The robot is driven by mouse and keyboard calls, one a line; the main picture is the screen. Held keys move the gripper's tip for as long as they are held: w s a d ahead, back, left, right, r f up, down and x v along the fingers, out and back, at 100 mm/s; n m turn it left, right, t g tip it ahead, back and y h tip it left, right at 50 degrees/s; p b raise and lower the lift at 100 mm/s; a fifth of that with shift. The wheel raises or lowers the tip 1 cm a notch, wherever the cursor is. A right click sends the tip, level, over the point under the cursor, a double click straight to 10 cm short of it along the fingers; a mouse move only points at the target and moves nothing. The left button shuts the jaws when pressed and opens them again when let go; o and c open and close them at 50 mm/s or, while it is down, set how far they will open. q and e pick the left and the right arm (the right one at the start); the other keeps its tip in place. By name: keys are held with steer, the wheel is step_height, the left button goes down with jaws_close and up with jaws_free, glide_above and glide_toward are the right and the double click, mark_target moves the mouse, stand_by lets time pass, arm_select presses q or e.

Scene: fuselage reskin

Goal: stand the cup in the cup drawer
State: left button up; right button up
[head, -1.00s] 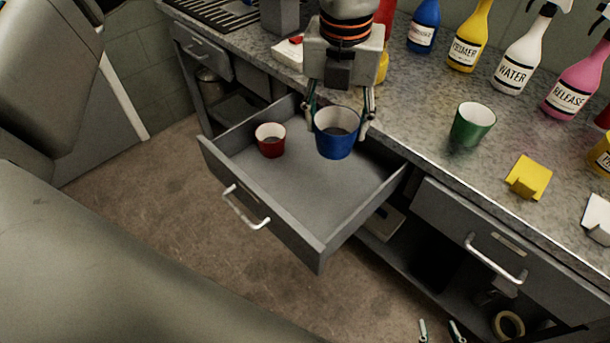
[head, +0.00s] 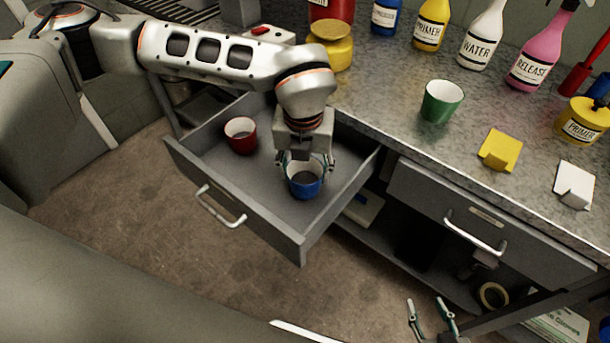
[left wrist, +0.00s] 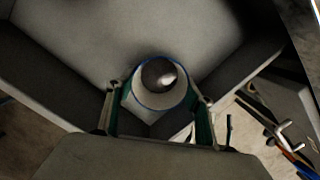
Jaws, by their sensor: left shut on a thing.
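A blue cup (head: 305,185) with a white inside is upright over the front right part of the open grey drawer (head: 228,207). My left gripper (head: 306,165) comes down from above and is shut on it, one finger on each side of the cup. The left wrist view shows the cup (left wrist: 162,98) between the fingers, with the grey drawer floor (left wrist: 135,30) around it. I cannot tell whether its base touches the floor. A red cup (head: 241,136) stands upright in the drawer's back left. My right gripper (head: 431,317) is low at the bottom edge, fingers apart and empty.
A green cup (head: 441,101) stands on the speckled counter (head: 390,120), with yellow (head: 500,150) and white (head: 574,184) blocks to its right. Several bottles line the back. A closed drawer with a handle (head: 474,234) is at right. Drawer floor between the two cups is clear.

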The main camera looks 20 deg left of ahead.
arm_select(q)
steer(key=shift+f, duration=1.2)
steer(key=shift+f, duration=0.15)
steer(key=o, duration=1.1)
steer(key=r, duration=0.4)
steer(key=s+r, duration=0.1)
steer(key=r, duration=0.3)
steer(key=r+p, duration=0.1)
steer(key=r, duration=0.3)
steer(key=shift+s+d+r, duration=0.1)
steer(key=shift+s+d, duration=0.05)
steer(key=shift+s, duration=0.05)
